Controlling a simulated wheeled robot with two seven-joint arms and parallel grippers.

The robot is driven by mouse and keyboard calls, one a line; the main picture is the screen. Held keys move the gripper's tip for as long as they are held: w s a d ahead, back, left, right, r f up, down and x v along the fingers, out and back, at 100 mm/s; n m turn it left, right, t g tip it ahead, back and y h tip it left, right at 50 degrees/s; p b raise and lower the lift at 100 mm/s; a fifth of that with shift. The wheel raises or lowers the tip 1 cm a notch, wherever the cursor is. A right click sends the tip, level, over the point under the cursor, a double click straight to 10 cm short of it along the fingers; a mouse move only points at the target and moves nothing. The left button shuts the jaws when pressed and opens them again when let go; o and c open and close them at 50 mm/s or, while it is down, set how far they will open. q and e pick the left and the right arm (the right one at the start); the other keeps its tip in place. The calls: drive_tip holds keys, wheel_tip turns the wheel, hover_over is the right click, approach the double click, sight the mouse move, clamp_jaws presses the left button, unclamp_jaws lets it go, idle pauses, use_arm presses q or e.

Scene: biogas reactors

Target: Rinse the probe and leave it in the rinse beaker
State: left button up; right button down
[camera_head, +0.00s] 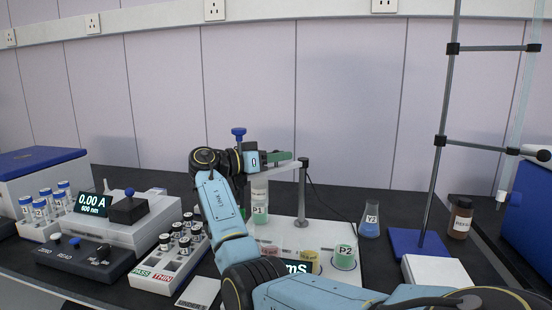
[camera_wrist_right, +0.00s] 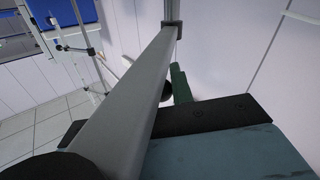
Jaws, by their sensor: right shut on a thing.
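My right gripper (camera_head: 278,157) is at the grey probe arm (camera_head: 286,167), which runs from an upright post (camera_head: 303,190) on the white meter base. It is shut at this arm, but the grip is partly hidden. The arm also crosses the right wrist view (camera_wrist_right: 135,85), close to a green finger (camera_wrist_right: 180,84). The probe is not clearly visible behind my gripper. A pale upright part (camera_head: 260,187) shows below the gripper, over the container P1 (camera_head: 259,210). The green cup P2 (camera_head: 345,257) stands at the base's front right. I cannot tell which vessel is the rinse beaker. My left gripper is out of view.
A blue knob (camera_head: 238,132) shows above my wrist. A vial rack (camera_head: 167,262) and a photometer (camera_head: 125,225) stand left. A flask Y2 (camera_head: 370,222), a brown bottle (camera_head: 461,219) and a clamp stand (camera_head: 436,160) stand right. My forearm covers part of the meter display (camera_head: 298,267).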

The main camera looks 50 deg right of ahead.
drive_tip(key=shift+w+a+r, duration=0.1)
drive_tip(key=shift+w+a, duration=0.05)
drive_tip(key=shift+a, duration=0.1)
drive_tip(key=c, duration=1.7)
unclamp_jaws()
drive_tip(key=o, duration=0.4)
drive_tip(key=shift+a+r, duration=0.15)
drive_tip(key=shift+a, duration=0.15)
drive_tip(key=shift+d, duration=0.3)
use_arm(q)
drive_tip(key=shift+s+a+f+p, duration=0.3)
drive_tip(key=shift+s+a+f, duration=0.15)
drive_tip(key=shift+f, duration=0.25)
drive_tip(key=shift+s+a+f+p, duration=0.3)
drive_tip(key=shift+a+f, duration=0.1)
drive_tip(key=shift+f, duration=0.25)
use_arm(e)
drive_tip(key=shift+v, duration=6.65)
